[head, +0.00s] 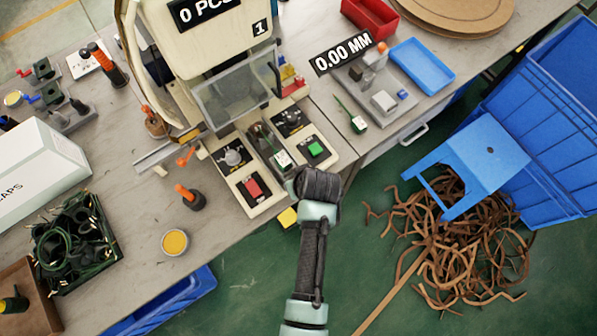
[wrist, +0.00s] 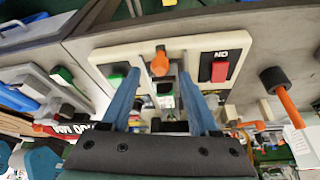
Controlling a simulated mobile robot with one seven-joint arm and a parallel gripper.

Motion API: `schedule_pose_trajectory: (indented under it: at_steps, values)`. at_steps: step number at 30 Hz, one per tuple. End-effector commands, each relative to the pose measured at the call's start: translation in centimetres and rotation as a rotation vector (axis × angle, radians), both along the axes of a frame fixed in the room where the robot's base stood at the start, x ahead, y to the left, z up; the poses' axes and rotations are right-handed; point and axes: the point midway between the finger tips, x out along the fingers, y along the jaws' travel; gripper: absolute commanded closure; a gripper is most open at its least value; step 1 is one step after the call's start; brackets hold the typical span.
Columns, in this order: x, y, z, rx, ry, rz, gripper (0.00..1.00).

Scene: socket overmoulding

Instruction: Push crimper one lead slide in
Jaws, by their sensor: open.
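Crimper one (head: 220,55) is the cream machine marked "1", with a clear guard over its working area. Its lead slide (head: 265,140) lies in the channel between two control panels, with a small green and white part near its front end. In the wrist view, an orange knob (wrist: 160,62) stands at the channel's front, between and beyond my fingertips. My gripper (wrist: 163,90) is open, its two blue fingers apart and pointing at the channel. I cannot tell whether they touch anything. In the head view, my wrist hides the fingers and the knob.
A red switch (head: 252,187) and a green button (head: 316,149) flank the channel. An orange-topped tool (head: 188,197) and yellow tin (head: 175,242) stand left on the bench. A blue tray (head: 422,66) lies right.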

Motion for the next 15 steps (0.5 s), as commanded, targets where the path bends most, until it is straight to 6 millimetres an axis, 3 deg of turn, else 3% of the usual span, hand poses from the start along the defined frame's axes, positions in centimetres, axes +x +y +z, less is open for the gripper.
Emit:
schedule_pose_trajectory:
  at_steps: [6,15]
  values:
    - [0.8,0.3,-1.9,0.0,0.0,0.0,0.39]
    - [1.0,0.4,-2.5,0.0,-0.001,0.0,0.39]
